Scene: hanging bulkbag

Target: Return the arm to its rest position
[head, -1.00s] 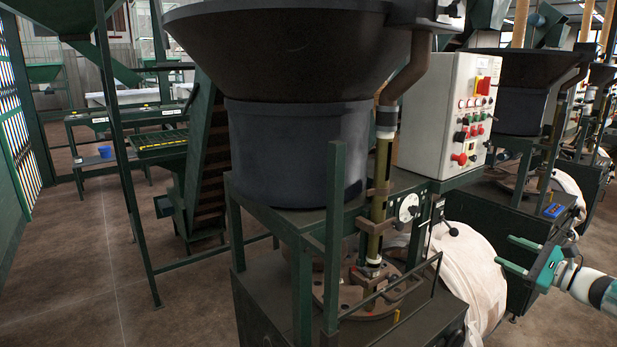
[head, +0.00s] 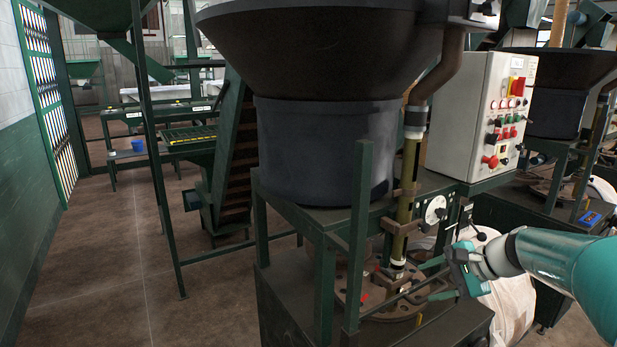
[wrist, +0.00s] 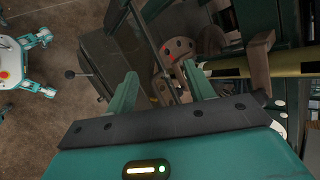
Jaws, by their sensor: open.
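My gripper (head: 436,282) is at the end of my teal and white arm, at the right of the head view, in front of the machine's lower part. In the wrist view its two green fingers (wrist: 160,92) stand wide apart with nothing held between them. Beyond them is the brown round plate (wrist: 176,50) of the machine, with a yellow-green post (wrist: 270,69) at the right. In the head view the fingers overlap the front rail and round plate (head: 376,302); I cannot tell whether they touch.
A large dark hopper (head: 325,140) stands above the green frame. A control box (head: 482,115) with buttons is at its right. A white bag (head: 510,300) hangs behind my arm. A blue bucket (head: 138,145) stands on a far bench. The floor (head: 110,270) at left is clear.

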